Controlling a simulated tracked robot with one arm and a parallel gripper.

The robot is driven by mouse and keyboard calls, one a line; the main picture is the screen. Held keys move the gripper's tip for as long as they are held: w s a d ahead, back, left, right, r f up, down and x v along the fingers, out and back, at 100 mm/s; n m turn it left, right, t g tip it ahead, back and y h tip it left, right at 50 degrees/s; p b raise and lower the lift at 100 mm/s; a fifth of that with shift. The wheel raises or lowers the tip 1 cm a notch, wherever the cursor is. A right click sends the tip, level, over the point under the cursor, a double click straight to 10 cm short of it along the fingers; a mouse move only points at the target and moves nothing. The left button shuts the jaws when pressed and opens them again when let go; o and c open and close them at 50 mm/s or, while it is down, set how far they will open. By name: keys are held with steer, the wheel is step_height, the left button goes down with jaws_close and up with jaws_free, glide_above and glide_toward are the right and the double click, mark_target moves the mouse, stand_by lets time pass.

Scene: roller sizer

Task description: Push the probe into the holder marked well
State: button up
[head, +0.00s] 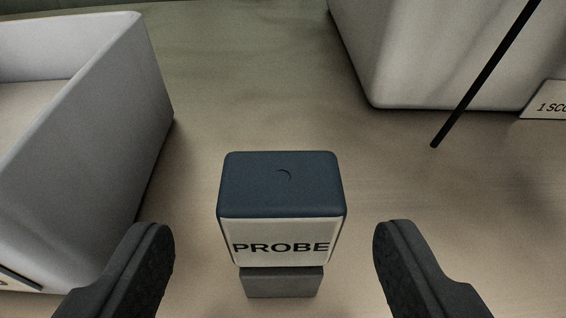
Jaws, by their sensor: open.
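The probe (281,187) is a dark blue block with rounded edges and a white front label reading "PROBE". It stands upright on a smaller grey block or base (281,283) below the label. My gripper (275,250) is open, with one dark finger on each side of the probe and a visible gap on both sides. Neither finger appears to touch it. No holder marked "well" can be made out in this view.
A grey open-topped bin (140,130) stands at the left. A large pale block (430,60) is at the upper right, with a thin black rod (485,73) in front. A partly cut-off label card (548,102) is at the right edge. The surface behind the probe is clear.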

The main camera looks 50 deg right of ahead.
mark_target(287, 242)
steer(key=b+x, duration=0.2)
steer(key=x, duration=0.3)
steer(key=shift+s+d, duration=0.1)
steer(key=shift+s, duration=0.1)
steer(key=shift+w+d, duration=0.35)
steer(key=c, duration=1.1)
